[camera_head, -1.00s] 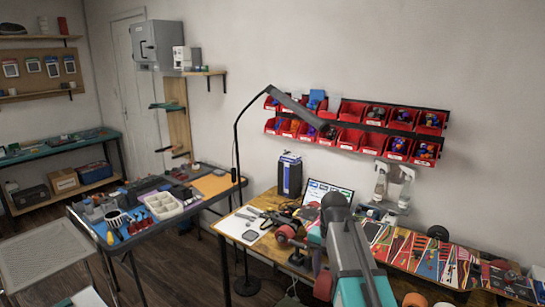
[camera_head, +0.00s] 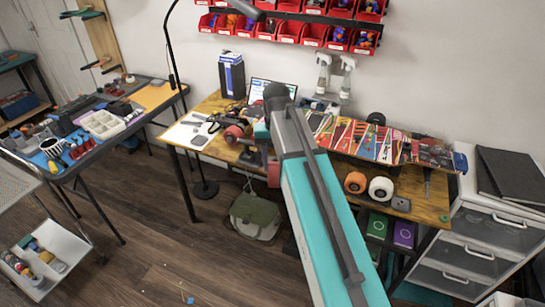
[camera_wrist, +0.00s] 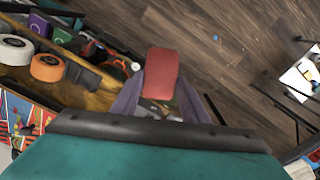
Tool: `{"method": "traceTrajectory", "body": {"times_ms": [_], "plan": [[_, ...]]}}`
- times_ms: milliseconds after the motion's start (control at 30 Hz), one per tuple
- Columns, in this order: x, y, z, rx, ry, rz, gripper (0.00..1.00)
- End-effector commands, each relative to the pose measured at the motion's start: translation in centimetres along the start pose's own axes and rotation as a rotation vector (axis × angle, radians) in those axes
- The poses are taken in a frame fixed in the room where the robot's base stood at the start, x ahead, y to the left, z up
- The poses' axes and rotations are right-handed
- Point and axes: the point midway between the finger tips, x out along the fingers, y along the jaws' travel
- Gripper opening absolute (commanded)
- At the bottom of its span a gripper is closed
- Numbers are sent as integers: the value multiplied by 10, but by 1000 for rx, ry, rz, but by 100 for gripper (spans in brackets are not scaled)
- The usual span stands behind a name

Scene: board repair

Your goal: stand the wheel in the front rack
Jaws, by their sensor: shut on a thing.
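A red wheel (camera_wrist: 162,75) is clamped between the two fingers of my gripper (camera_wrist: 160,95) in the wrist view. In the head view part of the red wheel (camera_head: 273,174) shows left of my arm, near the bench's front edge; the fingers there are mostly hidden. An orange wheel (camera_head: 355,182) and a white wheel (camera_head: 381,188) stand side by side on the right part of the bench. Both also show at the left of the wrist view, the orange wheel (camera_wrist: 47,67) and the white wheel (camera_wrist: 15,49). I cannot clearly make out the front rack.
The wooden bench (camera_head: 430,203) carries colourful skateboard decks (camera_head: 350,137) along its back and a red-wheeled truck (camera_head: 234,133) at left. A drawer cabinet (camera_head: 475,240) stands at right. A green bag (camera_head: 255,214) lies under the bench. The floor in front is mostly clear.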

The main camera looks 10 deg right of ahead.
Motion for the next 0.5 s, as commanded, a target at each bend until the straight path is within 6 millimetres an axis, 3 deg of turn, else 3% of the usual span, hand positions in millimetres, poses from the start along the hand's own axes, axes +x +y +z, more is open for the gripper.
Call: {"method": "traceTrajectory", "body": {"times_ms": [500], "plan": [[0, 2, 0, -563, 0, 0, 17]]}}
